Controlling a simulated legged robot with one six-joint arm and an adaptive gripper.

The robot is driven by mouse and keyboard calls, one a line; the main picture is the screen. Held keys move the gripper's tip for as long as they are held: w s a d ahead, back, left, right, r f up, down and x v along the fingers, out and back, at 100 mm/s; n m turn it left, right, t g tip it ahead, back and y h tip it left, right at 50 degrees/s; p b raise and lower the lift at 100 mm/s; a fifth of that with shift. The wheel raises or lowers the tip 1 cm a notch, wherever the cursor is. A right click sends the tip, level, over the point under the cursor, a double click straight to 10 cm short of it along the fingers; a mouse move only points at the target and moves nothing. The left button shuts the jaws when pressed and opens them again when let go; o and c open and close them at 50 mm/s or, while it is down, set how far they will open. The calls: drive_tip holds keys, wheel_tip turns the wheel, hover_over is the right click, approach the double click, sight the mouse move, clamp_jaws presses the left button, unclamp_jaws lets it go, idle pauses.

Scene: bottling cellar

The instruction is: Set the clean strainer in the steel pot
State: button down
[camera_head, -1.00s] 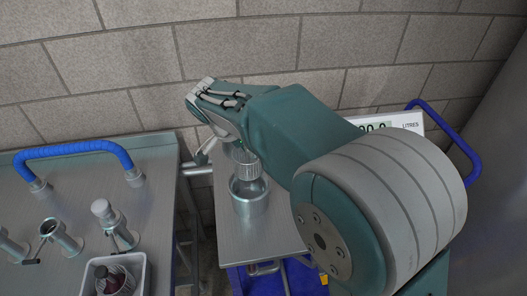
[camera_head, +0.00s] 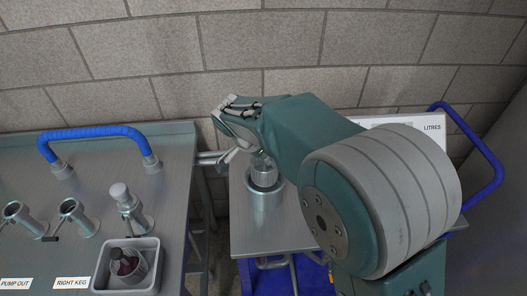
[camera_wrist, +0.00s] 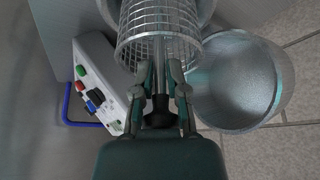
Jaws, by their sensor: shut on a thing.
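The clean strainer, a wire-mesh basket (camera_wrist: 152,30), hangs from my gripper (camera_wrist: 161,90), which is shut on its stem in the wrist view. In the head view my gripper (camera_head: 236,140) is over the side stand, with the strainer (camera_head: 263,164) just below it. The steel pot (camera_head: 266,203) stands on that stand. The strainer's lower end overlaps the pot's mouth; how deep it sits inside, I cannot tell. In the wrist view a curved steel rim (camera_wrist: 207,14) shows behind the strainer, probably the pot's.
A wide open steel vessel (camera_wrist: 238,85) lies right of the strainer in the wrist view. A grey tub (camera_head: 127,283) with a dark-stained strainer (camera_head: 127,263) sits on the left bench, near pipe fittings and a blue hose handle (camera_head: 95,132). A white LITRES panel (camera_head: 436,128) is behind my arm.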

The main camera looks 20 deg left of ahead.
drive_tip(key=shift+f, duration=3.65)
drive_tip(key=shift+f, duration=0.35)
drive_tip(key=c, duration=0.6)
unclamp_jaws()
drive_tip(key=v, duration=1.1)
drive_tip(key=shift+s+a+r, duration=0.1)
drive_tip(key=shift+s+r, duration=0.05)
drive_tip(key=shift+r, duration=0.25)
